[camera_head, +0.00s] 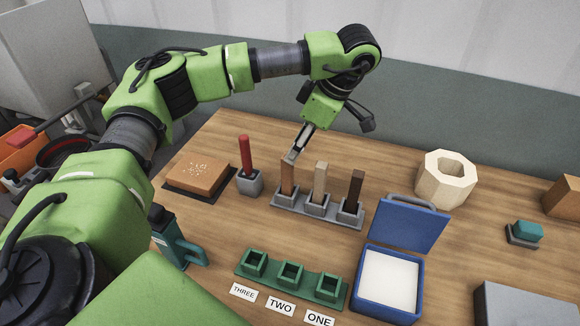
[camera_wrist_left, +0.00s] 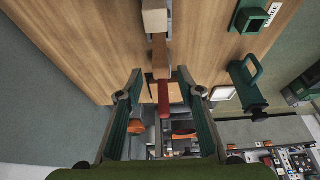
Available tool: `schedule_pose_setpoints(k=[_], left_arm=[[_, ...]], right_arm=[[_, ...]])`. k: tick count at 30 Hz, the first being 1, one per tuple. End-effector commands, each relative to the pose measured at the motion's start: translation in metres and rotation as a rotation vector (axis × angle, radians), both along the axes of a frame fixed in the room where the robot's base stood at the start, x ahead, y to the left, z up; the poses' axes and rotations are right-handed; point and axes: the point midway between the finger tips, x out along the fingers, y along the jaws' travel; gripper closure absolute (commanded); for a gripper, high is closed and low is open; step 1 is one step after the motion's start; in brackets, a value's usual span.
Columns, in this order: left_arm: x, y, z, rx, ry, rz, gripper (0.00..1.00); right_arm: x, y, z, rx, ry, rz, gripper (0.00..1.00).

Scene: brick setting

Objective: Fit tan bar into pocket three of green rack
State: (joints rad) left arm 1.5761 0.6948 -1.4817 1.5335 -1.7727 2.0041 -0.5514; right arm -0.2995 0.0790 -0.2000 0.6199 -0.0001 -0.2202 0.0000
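The tan bar (camera_head: 320,180) stands upright in the middle slot of the grey rack (camera_head: 334,217), between a brown bar (camera_head: 288,178) and a dark brown bar (camera_head: 355,188). In the left wrist view the tan bar (camera_wrist_left: 155,18) shows at the top, beyond the brown bar (camera_wrist_left: 161,55). My left gripper (camera_head: 293,156) is close to the top of the brown bar; contact cannot be told. Its fingers (camera_wrist_left: 160,72) are spread, with nothing held. The green rack (camera_head: 269,279) has three empty pockets; pocket three (camera_head: 253,263) is leftmost. My right gripper is not in view.
A red bar in a grey block (camera_head: 249,183) stands left of the grey rack. An open blue box (camera_head: 388,309) is right of the green rack, a green bottle-like object (camera_head: 172,240) left. A cream ring (camera_head: 446,180) stands at the back right.

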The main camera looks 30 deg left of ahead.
Motion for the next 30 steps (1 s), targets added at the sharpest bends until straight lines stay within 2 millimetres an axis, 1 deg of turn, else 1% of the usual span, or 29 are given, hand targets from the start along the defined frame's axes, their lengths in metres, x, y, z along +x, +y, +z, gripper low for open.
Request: schedule_pose_setpoints(k=[1,3,8,9,10,13,16,20,22,27,30], left_arm=[[0.003,-0.004,0.012,0.001,-0.005,0.000,0.66],[0.004,-0.008,0.025,0.001,-0.005,0.000,0.66],[0.005,-0.016,0.043,0.001,-0.002,0.000,0.66],[0.005,-0.017,0.045,0.002,-0.002,0.001,0.66],[0.005,-0.018,0.047,0.000,-0.002,0.001,0.62],[0.005,-0.019,0.048,-0.006,-0.009,0.025,0.62],[0.003,-0.018,0.043,-0.035,-0.042,0.125,0.62],[0.001,-0.014,0.032,-0.098,-0.127,0.396,0.62],[0.000,-0.009,0.027,-0.134,-0.177,0.585,0.62],[-0.003,0.009,0.019,-0.195,-0.281,1.049,0.62],[-0.004,0.020,0.018,-0.214,-0.322,1.272,0.62]], right_arm=[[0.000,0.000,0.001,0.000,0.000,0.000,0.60],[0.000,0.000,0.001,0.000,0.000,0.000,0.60],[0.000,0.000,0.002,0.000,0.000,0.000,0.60],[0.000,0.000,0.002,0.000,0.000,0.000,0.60],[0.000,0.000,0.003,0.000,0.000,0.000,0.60],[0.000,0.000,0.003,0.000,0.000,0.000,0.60],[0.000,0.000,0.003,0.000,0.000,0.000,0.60],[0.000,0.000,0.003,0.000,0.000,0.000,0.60],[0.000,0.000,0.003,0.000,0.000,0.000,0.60],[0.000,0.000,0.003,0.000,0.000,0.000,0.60],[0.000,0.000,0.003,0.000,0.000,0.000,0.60]])
